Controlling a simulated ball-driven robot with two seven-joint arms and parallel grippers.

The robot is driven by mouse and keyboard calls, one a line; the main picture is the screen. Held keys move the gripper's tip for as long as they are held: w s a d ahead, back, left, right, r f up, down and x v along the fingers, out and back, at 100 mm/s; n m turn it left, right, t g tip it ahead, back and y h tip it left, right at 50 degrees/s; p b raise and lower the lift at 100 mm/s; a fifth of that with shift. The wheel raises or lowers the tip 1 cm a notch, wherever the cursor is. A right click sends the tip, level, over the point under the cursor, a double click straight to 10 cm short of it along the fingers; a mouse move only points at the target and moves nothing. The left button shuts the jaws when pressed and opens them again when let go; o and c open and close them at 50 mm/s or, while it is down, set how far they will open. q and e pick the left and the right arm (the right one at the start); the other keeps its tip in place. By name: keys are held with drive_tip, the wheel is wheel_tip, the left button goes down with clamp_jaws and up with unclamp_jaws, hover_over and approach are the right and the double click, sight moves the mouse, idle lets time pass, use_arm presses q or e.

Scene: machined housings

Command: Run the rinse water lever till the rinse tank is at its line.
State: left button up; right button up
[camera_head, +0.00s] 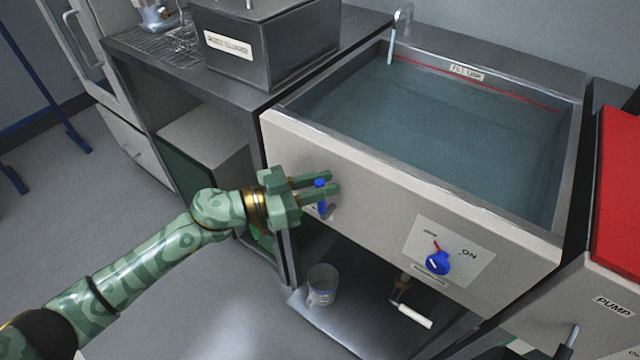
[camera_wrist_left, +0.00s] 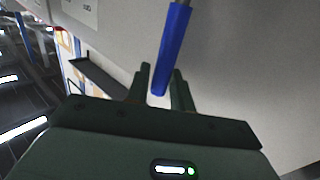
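The rinse tank (camera_head: 415,212) is a steel basin holding blue-grey water (camera_head: 450,125). A red line (camera_head: 500,90) crosses its back wall under a fill line label (camera_head: 467,73). The water's far edge is close to this line; the exact gap is hard to tell. A pale stream (camera_head: 390,54) hangs below the spout (camera_head: 403,18) at the back left corner. My left gripper (camera_head: 335,184) is at the blue-handled lever (camera_head: 320,186) on the front panel. In the left wrist view the blue handle (camera_wrist_left: 173,48) stands between the open fingers, with slight gaps beside it. My right gripper is out of view.
A blue knob (camera_head: 438,262) with an ON plate is further right on the panel. A steel box (camera_head: 265,45) sits on the left counter. A red-topped pump unit (camera_head: 612,285) is at the right.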

use_arm(q)
clamp_jaws()
